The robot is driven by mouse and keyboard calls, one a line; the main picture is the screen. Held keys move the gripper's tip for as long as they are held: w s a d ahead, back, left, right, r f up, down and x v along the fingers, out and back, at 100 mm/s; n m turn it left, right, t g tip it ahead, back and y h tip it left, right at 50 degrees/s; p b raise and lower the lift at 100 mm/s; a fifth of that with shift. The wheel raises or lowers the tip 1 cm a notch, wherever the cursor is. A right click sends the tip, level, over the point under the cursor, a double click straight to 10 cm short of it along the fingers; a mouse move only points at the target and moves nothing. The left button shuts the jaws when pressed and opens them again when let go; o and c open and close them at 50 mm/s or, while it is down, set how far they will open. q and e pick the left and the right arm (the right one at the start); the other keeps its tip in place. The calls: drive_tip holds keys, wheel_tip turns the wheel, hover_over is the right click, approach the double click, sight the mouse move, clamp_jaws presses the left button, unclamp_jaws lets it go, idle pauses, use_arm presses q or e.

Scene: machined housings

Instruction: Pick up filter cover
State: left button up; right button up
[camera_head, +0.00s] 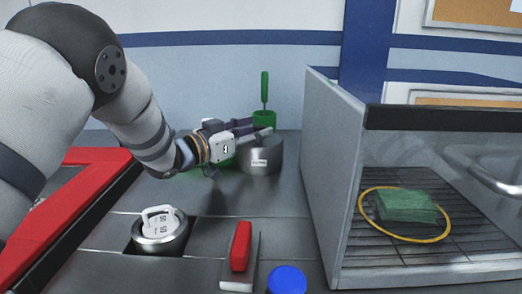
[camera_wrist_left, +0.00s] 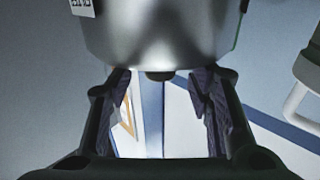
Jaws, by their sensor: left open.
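A grey metal cylinder (camera_head: 261,160) with a small white label stands on the bench in the head view; its lettering is too small to read. A round metal lid with a white looped handle (camera_head: 158,222) sits in a recess at front left. I cannot tell which of these is the filter cover. My left gripper (camera_head: 252,128) is open, at the upper left of the cylinder, partly overlapping its top. In the left wrist view its dark fingers (camera_wrist_left: 158,98) are apart with nothing between them, below a rounded silvery body (camera_wrist_left: 160,35). My right gripper is not in view.
A grey case with a glass front (camera_head: 330,170) stands at right, holding a green block (camera_head: 406,206) and a yellow ring (camera_head: 372,229). A green upright tool (camera_head: 265,95) is behind the cylinder. A red handle (camera_head: 241,247) and blue cap (camera_head: 287,280) are in front. Red rail (camera_head: 70,215) at left.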

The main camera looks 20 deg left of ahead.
use_arm(q)
drive_tip(key=shift+x, duration=1.1)
clamp_jaws()
